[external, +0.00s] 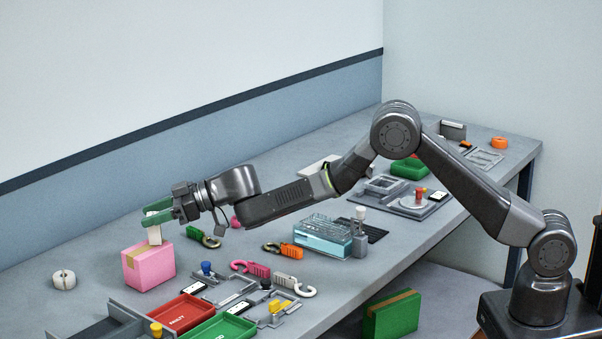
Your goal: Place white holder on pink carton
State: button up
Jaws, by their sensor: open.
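The pink carton (148,270) stands on the left part of the bench, with a tan tape strip on it. A small white piece (155,235), which looks like the white holder, stands upright at the top of the carton. It appears to rest there, though the contact is hard to see. My gripper (156,218) has green fingers and is right at the upper end of the white piece. The fingers are open and partly cover its top.
A white roll (63,280) lies left of the carton. A red tray (182,313) and a green tray (222,328) sit in front. Several coloured carabiner-like clips, including a pink one (249,268), lie to the right. A clear blue box (322,236) stands mid-bench.

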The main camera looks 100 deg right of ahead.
jog(key=b+v, duration=0.1)
jog(key=v, duration=0.9)
jog(key=shift+b, duration=0.35)
jog(key=shift+w, duration=0.15)
jog(key=p+x, duration=0.2)
jog(key=x, duration=0.8)
jog(key=shift+w+p, duration=0.35)
jog(key=shift+w+f, duration=0.45)
jog(key=shift+w, duration=0.1)
jog(key=shift+s+r+p, duration=0.1)
jog(key=shift+r+p, duration=0.35)
jog(key=shift+r, duration=0.45)
jog(key=shift+f, duration=0.1)
